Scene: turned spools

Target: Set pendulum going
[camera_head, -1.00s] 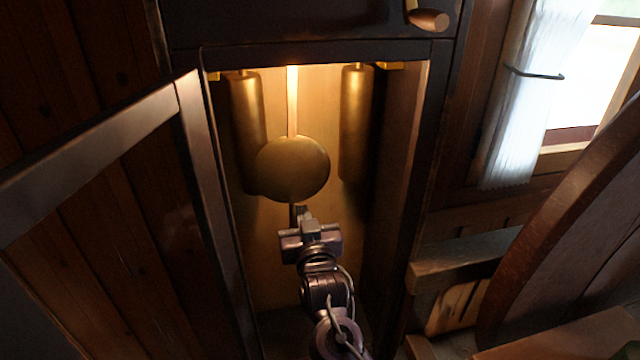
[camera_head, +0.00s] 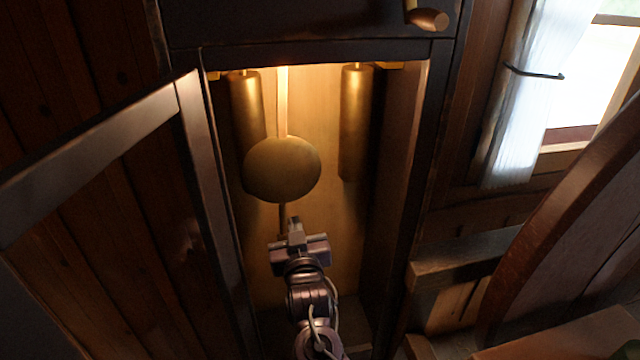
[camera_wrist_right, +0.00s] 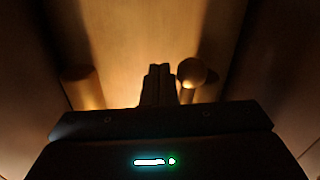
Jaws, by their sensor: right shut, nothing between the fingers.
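The pendulum's round brass bob (camera_head: 282,169) hangs on a pale flat rod (camera_head: 283,105) inside the lit clock case, left of the case's middle. A thin tail (camera_head: 283,218) sticks out below the bob. My right gripper (camera_head: 293,224) is shut and empty, just below the bob and close to the right of the tail. I cannot tell whether they touch. In the right wrist view the shut fingers (camera_wrist_right: 156,80) point into the case, with a rounded brass shape (camera_wrist_right: 191,72) just right of them. My left gripper is not in view.
Brass weights hang left (camera_head: 247,105) and right (camera_head: 355,120) of the pendulum; the bob overlaps the left one's lower end in view. The glazed case door (camera_head: 95,135) stands open at left. The case's right wall (camera_head: 402,150) bounds the space around my arm.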

